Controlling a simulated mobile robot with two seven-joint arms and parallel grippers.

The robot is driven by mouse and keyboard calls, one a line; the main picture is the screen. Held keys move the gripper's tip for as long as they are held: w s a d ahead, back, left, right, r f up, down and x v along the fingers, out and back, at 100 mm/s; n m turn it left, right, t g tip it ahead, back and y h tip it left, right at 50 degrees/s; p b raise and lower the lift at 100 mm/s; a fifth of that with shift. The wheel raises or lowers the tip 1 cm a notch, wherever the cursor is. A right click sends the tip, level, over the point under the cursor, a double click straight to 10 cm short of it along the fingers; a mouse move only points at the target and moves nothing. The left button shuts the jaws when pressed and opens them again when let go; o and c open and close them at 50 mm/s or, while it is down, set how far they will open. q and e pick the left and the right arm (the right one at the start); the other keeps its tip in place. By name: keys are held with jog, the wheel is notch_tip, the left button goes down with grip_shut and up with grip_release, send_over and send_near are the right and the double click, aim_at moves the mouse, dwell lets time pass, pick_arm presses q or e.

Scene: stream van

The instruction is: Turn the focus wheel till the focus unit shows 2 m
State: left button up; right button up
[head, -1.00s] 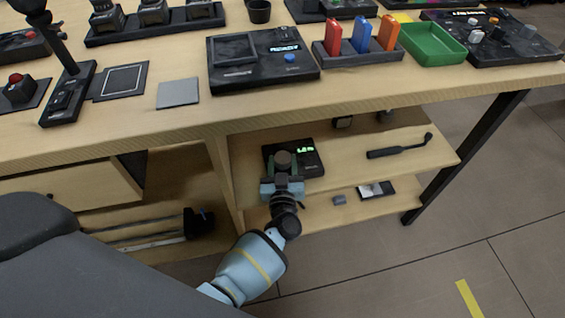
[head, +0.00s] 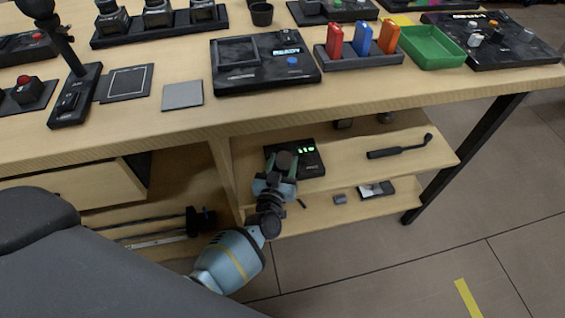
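The focus unit (head: 312,167) is a small black box on the upper shelf under the table. Its lit green display (head: 306,151) is too small and blurred to read. The round dark focus wheel (head: 284,159) is at the unit's left side. I cannot tell whether the fingers press on the wheel. The gripper hides the front left of the unit.
A black handled tool (head: 399,147) lies right of the unit on the shelf. Small grey (head: 340,198) and black-and-white (head: 376,189) items lie on the lower shelf. The table edge (head: 340,113) overhangs the shelves. A drawer (head: 75,190) stands open at left.

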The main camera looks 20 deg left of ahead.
aim_at(282, 165)
pick_arm(q)
jog(key=o, duration=0.3)
jog(key=shift+o, duration=0.2)
jog(key=shift+s+d, duration=0.1)
jog(key=shift+s, duration=0.25)
jog(key=s, duration=0.2)
jog(key=s+p, duration=0.1)
jog(key=s, duration=0.2)
jog(key=shift+s+d+p, duration=0.3)
jog(key=shift+s+d, duration=0.05)
jog(key=shift+s, duration=0.7)
jog(key=shift+d, duration=0.1)
